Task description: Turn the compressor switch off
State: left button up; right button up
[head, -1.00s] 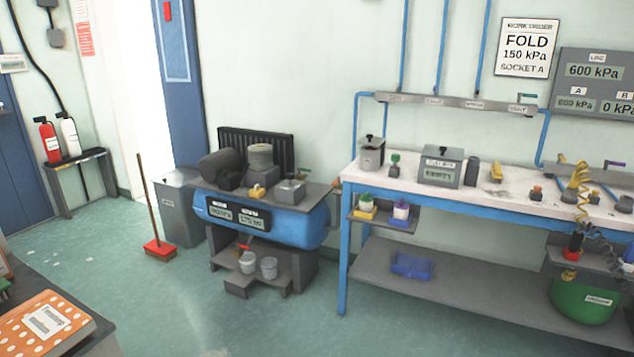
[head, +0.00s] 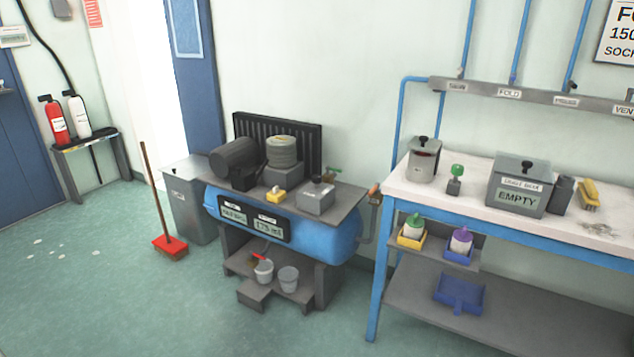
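The compressor has a blue tank (head: 335,240) on a grey stand, left of the workbench. On its top plate sit a dark motor (head: 233,158), a ribbed pump head (head: 284,152), and a grey box with a small dark knob (head: 316,195). A small yellow part (head: 277,195) sits at the plate's front; I cannot tell whether it or the grey box is the switch, nor its position. A panel with two displays (head: 254,219) is on the tank's front. Neither of my grippers is in the head view.
A white-topped workbench (head: 466,206) with a grey box marked EMPTY (head: 520,185) stands at right. The floor in front (head: 130,300) is clear.

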aim_at(316, 180)
jog(key=i+l+z, duration=0.1)
jog(key=i, duration=0.3)
jog(key=i+z, duration=0.3)
jog(key=i, duration=0.15)
jog(key=i+z, duration=0.3)
jog(key=i, duration=0.15)
jog(key=i+j+z, duration=0.2)
jog(key=j, duration=0.15)
jog(key=i+j+z, duration=0.1)
jog(key=j+z, duration=0.35)
jog(key=j, duration=0.25)
jog(key=i+j+z, duration=0.25)
jog(key=j, duration=0.15)
jog(key=k+j+z, duration=0.15)
jog(key=j, duration=0.3)
jog(key=j+z, duration=0.15)
jog(key=j, duration=0.3)
jog(key=k+j+z, duration=0.15)
jog(key=j, duration=0.3)
jog(key=k, duration=0.05)
